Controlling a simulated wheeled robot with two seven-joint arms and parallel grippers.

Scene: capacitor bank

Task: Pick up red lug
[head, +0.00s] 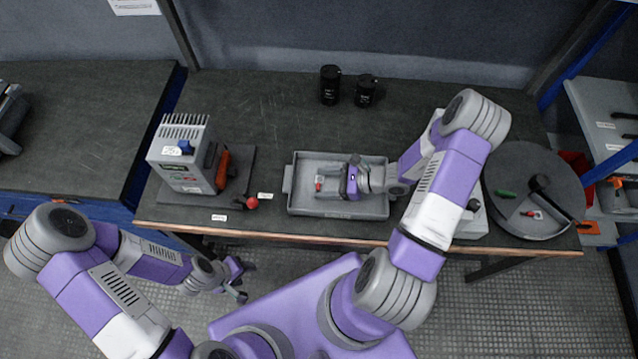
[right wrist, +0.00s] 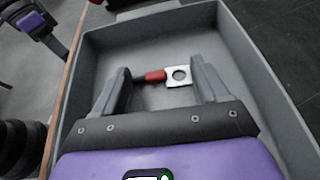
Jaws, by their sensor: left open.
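The red lug (right wrist: 155,76) has a red sleeve, a silver ring plate with a hole and a short dark end. It lies in the grey tray (right wrist: 240,52), and it shows small and red in the head view (head: 319,184). My right gripper (right wrist: 161,72) is over the tray with its fingers wide apart. In the right wrist view the lug appears lengthwise across the gap between the fingertips; I cannot tell whether they touch it. My left gripper (head: 243,282) is open and empty, low in front of the bench.
A grey boxed device (head: 182,160) with a red-knobbed lever stands left of the tray. Two black cylinders (head: 330,84) stand behind it. A round dark turntable (head: 525,225) with small parts is at right. The bench between the cylinders and the tray is clear.

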